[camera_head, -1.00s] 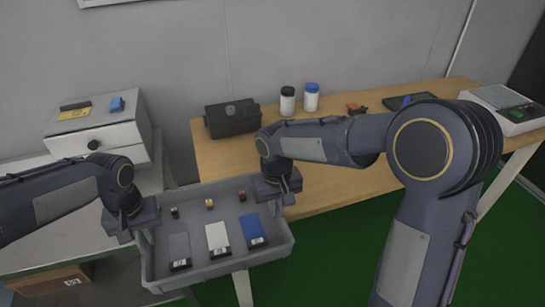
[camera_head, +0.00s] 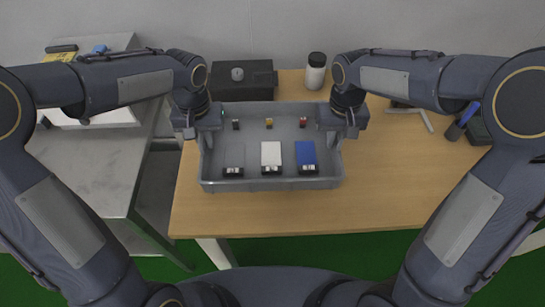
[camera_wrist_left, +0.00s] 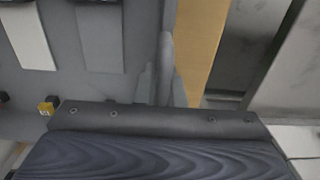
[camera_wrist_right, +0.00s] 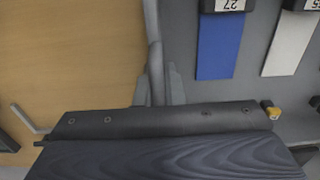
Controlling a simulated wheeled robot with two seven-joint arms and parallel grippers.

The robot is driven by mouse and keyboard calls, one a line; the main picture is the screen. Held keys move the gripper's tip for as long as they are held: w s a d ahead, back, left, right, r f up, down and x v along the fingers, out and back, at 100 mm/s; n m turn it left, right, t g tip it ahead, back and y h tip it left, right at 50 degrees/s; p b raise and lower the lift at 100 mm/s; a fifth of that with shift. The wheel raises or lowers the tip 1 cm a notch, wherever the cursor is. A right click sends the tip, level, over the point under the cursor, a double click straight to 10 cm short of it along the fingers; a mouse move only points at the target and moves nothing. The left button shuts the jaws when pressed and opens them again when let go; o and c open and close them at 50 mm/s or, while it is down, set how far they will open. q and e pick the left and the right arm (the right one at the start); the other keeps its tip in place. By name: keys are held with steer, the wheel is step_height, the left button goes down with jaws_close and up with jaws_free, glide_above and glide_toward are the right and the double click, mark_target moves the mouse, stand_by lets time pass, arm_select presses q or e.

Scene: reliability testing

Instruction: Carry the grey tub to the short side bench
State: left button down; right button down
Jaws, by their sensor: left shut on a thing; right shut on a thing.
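The grey tub (camera_head: 270,186) is upright over the left part of a wooden bench (camera_head: 400,190); I cannot tell if it touches the top. In it lie a grey, a white and a blue card piece, with small black, yellow and red items behind. My left gripper (camera_head: 205,132) is shut on the tub's left wall, also seen in the left wrist view (camera_wrist_left: 165,85). My right gripper (camera_head: 347,128) is shut on its right wall, also seen in the right wrist view (camera_wrist_right: 157,88). A grey-topped bench (camera_head: 105,165) stands at the left.
A black case (camera_head: 240,80) and a white jar (camera_head: 315,73) stand behind the tub. A white drawer unit (camera_head: 95,118) on the grey bench is partly hidden by my left arm. A gap separates the two benches.

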mark_target(209, 151)
arm_select(q)
steer(key=shift+s+d+r, duration=0.1)
steer(key=shift+d, duration=0.15)
arm_select(e)
steer(key=shift+s+a+r, duration=0.1)
steer(key=shift+a+r, duration=0.05)
steer(key=shift+a, duration=0.25)
